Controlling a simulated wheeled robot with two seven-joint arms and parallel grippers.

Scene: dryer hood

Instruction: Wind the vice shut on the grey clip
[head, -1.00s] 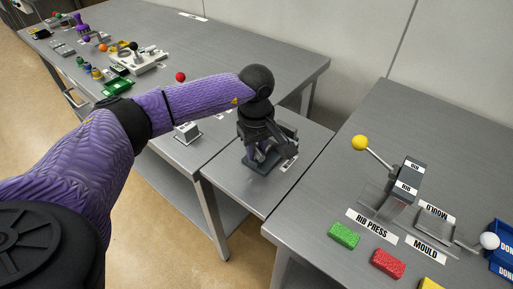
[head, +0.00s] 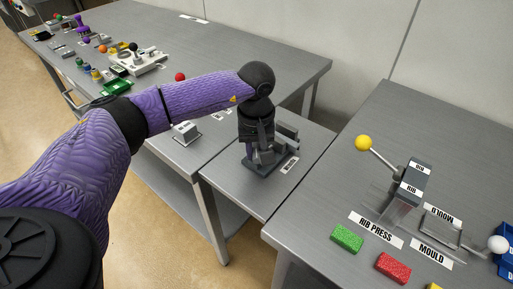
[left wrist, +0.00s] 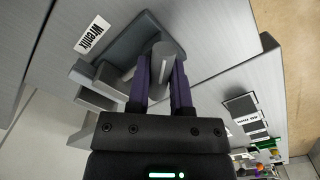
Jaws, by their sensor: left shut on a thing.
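The dark grey vice (head: 287,136) stands on the small lower table between the two larger benches. Its base and stepped grey blocks (left wrist: 98,88) show in the left wrist view. My left gripper (head: 262,158) points down at the vice, and its fingers are shut on a grey rounded handle (left wrist: 162,60) that stands up between them. The arm hides part of the vice in the head view. I cannot tell the grey clip apart from the vice's grey blocks. My right gripper is not in view.
A label lies beside the vice. The right bench holds the rib press (head: 405,190) with its yellow-knobbed lever, the mould (head: 440,228), and green and red blocks (head: 347,238). The left bench carries a small grey block (head: 186,131) near its edge and several items farther back.

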